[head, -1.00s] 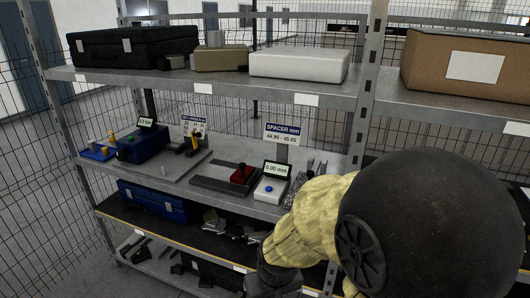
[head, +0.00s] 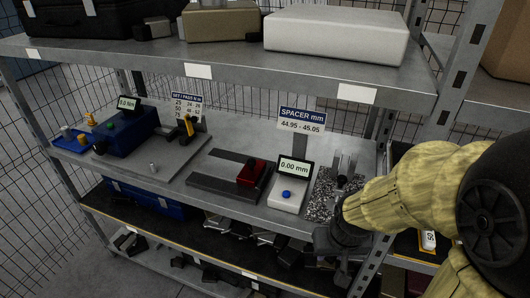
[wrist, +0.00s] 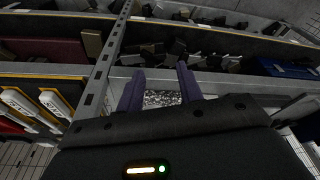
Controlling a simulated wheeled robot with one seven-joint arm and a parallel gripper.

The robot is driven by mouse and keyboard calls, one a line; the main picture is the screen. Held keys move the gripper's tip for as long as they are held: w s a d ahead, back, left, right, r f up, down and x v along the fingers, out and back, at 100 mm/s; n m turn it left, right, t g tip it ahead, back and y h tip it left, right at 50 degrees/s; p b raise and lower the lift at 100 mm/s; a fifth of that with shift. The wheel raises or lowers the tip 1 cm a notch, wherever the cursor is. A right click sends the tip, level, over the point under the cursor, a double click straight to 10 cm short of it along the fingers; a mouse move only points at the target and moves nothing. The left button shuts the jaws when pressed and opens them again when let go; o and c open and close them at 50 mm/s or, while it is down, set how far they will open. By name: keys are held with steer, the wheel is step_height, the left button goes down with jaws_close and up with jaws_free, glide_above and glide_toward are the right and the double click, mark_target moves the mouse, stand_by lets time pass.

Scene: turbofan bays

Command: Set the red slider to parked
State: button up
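The red slider (head: 252,172) sits at the right part of a dark flat base with a rail (head: 215,178) on the middle shelf. A white readout box (head: 288,192) with a blue button stands just right of it and shows 0.00 mm. My gripper (head: 338,262) hangs in front of the shelf edge, right of and lower than the slider. In the wrist view my gripper (wrist: 160,82) has two fingers apart with nothing held between them. The slider cannot be made out in the wrist view.
A speckled tray (head: 328,192) with upright metal parts lies right of the readout. A blue device (head: 125,135) and a yellow-handled tool (head: 188,128) stand left. A sign (head: 301,120) reads SPACER mm. The upper shelf (head: 230,70) overhangs, and a rack post (head: 455,75) stands right.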

mark_target(252, 161)
steer(key=shift+w, duration=0.25)
steer(key=o, duration=0.3)
steer(key=shift+a+r, duration=0.1)
steer(key=shift+a, duration=0.05)
steer(key=w+a+r+n+t+y, duration=0.1)
steer(key=w+a+r+t, duration=0.1)
steer(key=w, duration=0.6)
steer(key=w+a+r+n+t+y+p, duration=0.1)
steer(key=w+a+r+n, duration=0.1)
steer(key=w+a+r, duration=0.2)
steer(key=w+a+r+n+t+y, duration=0.1)
steer(key=w+a+r+n+t, duration=0.1)
steer(key=w+a, duration=0.6)
steer(key=w+r, duration=0.1)
steer(key=w, duration=0.4)
steer(key=shift+w+a+t+y+p, duration=0.2)
steer(key=shift+t+y+p, duration=0.1)
steer(key=shift+y, duration=0.1)
steer(key=p+x, duration=0.4)
steer(key=x, duration=1.3)
steer(key=shift+w+f+p, duration=0.1)
steer(key=shift+w+p, duration=0.05)
steer(key=shift+p, duration=0.2)
